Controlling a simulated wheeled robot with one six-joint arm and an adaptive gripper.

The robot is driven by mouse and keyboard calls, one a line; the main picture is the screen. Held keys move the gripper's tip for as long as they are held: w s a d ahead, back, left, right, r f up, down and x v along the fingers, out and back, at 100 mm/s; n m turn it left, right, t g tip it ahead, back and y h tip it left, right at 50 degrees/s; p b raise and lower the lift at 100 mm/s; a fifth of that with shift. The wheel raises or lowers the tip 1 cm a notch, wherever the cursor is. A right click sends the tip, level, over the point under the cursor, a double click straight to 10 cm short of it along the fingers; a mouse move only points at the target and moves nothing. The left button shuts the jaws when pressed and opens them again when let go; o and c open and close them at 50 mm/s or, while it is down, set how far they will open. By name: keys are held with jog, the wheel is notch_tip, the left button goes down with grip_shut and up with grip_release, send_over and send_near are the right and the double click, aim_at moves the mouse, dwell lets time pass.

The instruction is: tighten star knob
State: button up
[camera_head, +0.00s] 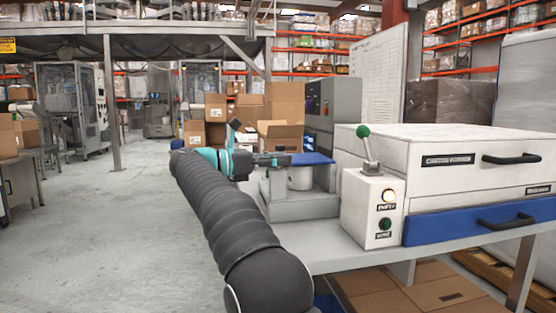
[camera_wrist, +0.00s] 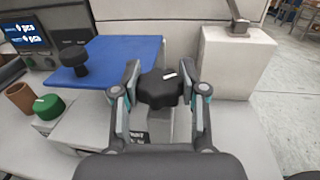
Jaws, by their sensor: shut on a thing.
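The black star knob (camera_wrist: 158,90) has rounded lobes and a small white mark on top. It sits near the front edge of the blue plate in the wrist view. My gripper (camera_wrist: 161,82) has one finger on each side of the knob and is shut on it. In the head view my gripper (camera_head: 284,160) is at the scale beside the blue plate (camera_head: 313,158); the knob cannot be made out there. The blue plate (camera_wrist: 132,50) also shows in the wrist view. What lies beneath the knob is mostly hidden by my gripper.
A smaller black knob (camera_wrist: 74,58) stands on the blue plate. A green-capped item (camera_wrist: 48,106) and a brown cup (camera_wrist: 19,97) are at left. A control box (camera_head: 371,208) with a green-ball lever (camera_head: 363,131) stands right of the scale. The floor (camera_head: 120,230) at left is clear.

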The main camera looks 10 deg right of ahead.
jog(key=shift+r, duration=0.1)
jog(key=o, duration=1.2)
jog(key=shift+d, duration=0.1)
jog(key=a, duration=0.4)
jog(key=s+a, duration=0.1)
jog(key=a, duration=0.7)
jog(key=shift+s, duration=0.25)
